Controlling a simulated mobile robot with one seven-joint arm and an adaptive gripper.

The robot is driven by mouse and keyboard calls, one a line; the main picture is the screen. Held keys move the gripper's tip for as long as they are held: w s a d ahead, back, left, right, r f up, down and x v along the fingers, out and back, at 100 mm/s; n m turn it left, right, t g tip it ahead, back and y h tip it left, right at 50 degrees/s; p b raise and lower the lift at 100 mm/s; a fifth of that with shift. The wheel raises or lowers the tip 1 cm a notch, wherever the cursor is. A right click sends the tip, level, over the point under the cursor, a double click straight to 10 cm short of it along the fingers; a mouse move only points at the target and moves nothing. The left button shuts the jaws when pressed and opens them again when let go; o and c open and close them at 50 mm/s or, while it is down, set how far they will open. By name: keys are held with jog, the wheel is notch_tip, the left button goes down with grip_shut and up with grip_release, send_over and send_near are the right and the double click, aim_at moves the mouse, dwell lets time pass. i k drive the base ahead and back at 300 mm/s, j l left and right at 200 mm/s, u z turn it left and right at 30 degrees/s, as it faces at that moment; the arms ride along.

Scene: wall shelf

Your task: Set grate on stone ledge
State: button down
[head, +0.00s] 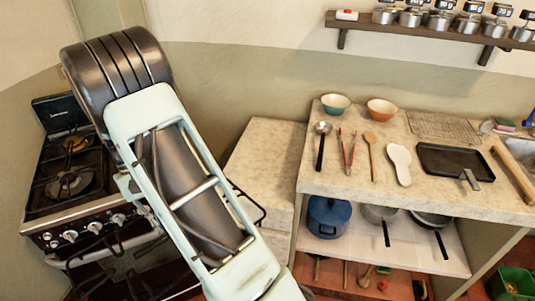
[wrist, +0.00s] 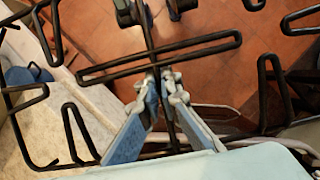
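The grate is a black wire frame (wrist: 190,50) that spans the wrist view. My gripper (wrist: 163,78) is shut on one of its thin bars, with a blue-grey finger on each side. In the head view a bent end of the grate (head: 262,213) shows to the right of my arm, which hides its middle and my gripper. The stone ledge (head: 266,158) is the pale, lower block between stove and counter. In the wrist view its pale surface (wrist: 62,115) lies beneath the grate's left part; I cannot tell whether they touch. The rest of the grate is over the floor.
A black gas stove (head: 70,190) stands at left. The higher stone counter (head: 335,180) at right carries bowls, utensils, a wire rack (head: 440,126) and a black tray (head: 455,160). A blue pot (head: 328,215) sits on the shelf below. The ledge's visible top is clear.

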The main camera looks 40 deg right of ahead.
aim_at(268, 156)
jog(key=i+j+z, duration=0.1)
jog(key=j, duration=0.4)
jog(key=z, duration=0.95)
jog(key=i+z, duration=0.2)
jog(key=z, duration=0.25)
jog(key=i, duration=0.75)
